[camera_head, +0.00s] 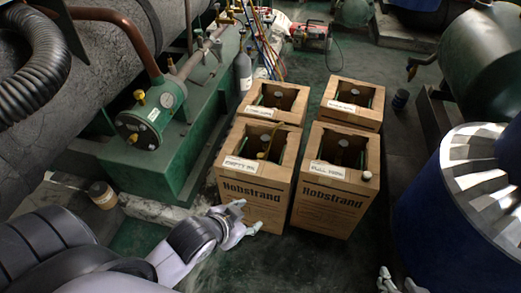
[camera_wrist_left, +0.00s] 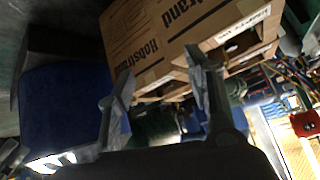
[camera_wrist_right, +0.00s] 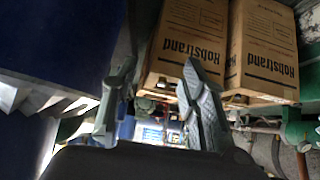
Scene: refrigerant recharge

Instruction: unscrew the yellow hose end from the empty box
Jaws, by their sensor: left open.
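The front left cardboard box (camera_head: 259,199) has an open top with a label on its rim, too small to read surely. A yellow hose end (camera_head: 264,154) sits in its opening on the cylinder inside; its seating is hard to make out. My left gripper (camera_head: 250,214) is open and empty in front of this box, below its top edge. Its two fingers also show apart in the left wrist view (camera_wrist_left: 163,80). My right gripper (camera_head: 398,280) is low at the bottom edge, far from the hose end. Its fingers are apart and empty in the right wrist view (camera_wrist_right: 158,75).
The front right box (camera_head: 329,201) has a label that seems to read "full" and a small white knob (camera_head: 367,176) at its rim. Two more boxes stand behind. A green machine with a gauge (camera_head: 152,115) is at left, a blue drum (camera_head: 440,225) at right.

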